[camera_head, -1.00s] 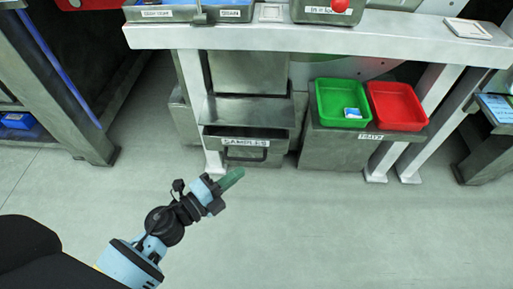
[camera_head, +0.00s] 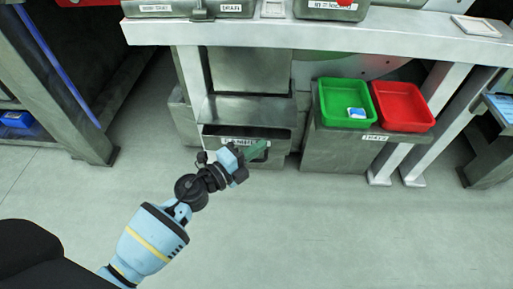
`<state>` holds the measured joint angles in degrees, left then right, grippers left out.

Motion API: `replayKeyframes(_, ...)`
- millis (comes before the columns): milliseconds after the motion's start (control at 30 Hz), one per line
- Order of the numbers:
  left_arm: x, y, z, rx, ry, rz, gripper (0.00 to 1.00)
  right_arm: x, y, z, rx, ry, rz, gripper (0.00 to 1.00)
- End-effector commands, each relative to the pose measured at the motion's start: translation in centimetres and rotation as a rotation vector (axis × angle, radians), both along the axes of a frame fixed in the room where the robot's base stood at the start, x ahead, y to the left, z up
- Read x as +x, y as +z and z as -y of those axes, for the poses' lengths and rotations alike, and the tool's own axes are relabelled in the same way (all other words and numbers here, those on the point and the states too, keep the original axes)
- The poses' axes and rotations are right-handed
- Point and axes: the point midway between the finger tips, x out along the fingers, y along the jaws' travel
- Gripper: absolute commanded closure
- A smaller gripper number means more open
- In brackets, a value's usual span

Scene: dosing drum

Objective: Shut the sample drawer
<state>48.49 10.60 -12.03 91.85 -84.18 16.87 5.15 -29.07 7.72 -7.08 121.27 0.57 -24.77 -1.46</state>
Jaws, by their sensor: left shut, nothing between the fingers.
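The sample drawer (camera_head: 280,152) is a grey metal drawer low under the bench, with a label on its front. A dark gap shows above its front edge, so it stands partly open. My left gripper (camera_head: 259,149) comes in from the lower left, its greenish fingers shut with nothing between them. The fingers overlap the drawer front near its handle and hide part of the label and handle. I cannot tell whether they touch it. My right gripper is not in view.
A green tray (camera_head: 323,106) holding a small blue-and-white item and a red tray (camera_head: 427,122) sit on a stand right of the drawer. The bench top (camera_head: 400,30) overhangs the drawer. The floor in front is clear.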

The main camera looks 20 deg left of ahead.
Motion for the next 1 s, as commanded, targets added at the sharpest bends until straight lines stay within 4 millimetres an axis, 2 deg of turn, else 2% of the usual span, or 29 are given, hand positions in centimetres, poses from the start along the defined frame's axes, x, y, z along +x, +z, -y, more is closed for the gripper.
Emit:
replayKeyframes(133, 0.3, 0.0, -0.1, 0.000, 0.000, 0.001, 1.00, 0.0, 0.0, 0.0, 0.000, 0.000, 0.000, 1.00)
replayKeyframes(400, 3.4, 0.0, -1.0, 0.001, 0.001, 0.000, 1.00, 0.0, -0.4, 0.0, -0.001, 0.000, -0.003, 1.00)
replayKeyframes(500, 4.0, 0.0, -1.2, -0.001, 0.002, 0.000, 1.00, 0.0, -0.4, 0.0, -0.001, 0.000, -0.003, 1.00)
replayKeyframes(1000, 4.1, 0.2, -1.5, -0.001, 0.011, 0.003, 1.00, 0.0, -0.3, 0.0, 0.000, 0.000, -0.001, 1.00)
